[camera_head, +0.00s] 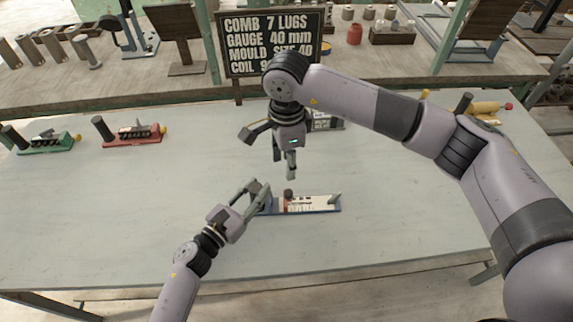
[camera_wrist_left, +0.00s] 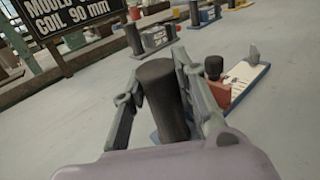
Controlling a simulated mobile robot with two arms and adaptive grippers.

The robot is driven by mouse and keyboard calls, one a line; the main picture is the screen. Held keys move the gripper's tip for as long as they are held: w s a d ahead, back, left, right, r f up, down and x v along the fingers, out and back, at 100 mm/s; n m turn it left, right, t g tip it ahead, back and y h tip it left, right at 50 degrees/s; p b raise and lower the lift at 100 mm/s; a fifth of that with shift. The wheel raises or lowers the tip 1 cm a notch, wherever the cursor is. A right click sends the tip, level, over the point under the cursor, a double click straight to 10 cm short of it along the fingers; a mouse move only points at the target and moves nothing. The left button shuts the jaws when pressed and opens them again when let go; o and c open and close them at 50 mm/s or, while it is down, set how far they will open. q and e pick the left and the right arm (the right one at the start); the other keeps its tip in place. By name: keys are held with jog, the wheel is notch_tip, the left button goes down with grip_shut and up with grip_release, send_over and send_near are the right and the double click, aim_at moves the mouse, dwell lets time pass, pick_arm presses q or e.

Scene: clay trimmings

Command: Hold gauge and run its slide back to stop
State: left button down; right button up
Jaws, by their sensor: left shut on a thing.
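The gauge (camera_head: 322,209) lies on the table in front of me, with a blue base, a pale marked plate and a small grey upright at its right end. Its red slide (camera_wrist_left: 219,91) carries a dark knob (camera_head: 289,193) and sits towards the handle end. My left gripper (camera_head: 262,196) is shut on the gauge's dark round handle (camera_wrist_left: 163,100), with a finger on each side in the left wrist view. My right gripper (camera_head: 285,168) hangs with fingers down above and behind the knob, apart from the gauge. Its finger gap is unclear.
A green gauge (camera_head: 48,146) and a red gauge (camera_head: 133,136) stand at the left. Another gauge (camera_head: 325,121) is partly behind my right arm, and a yellow one (camera_head: 485,107) is at the right. A lettered board (camera_head: 271,42) stands behind. The table front is clear.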

pick_arm(q)
jog(key=c, duration=1.2)
grip_release()
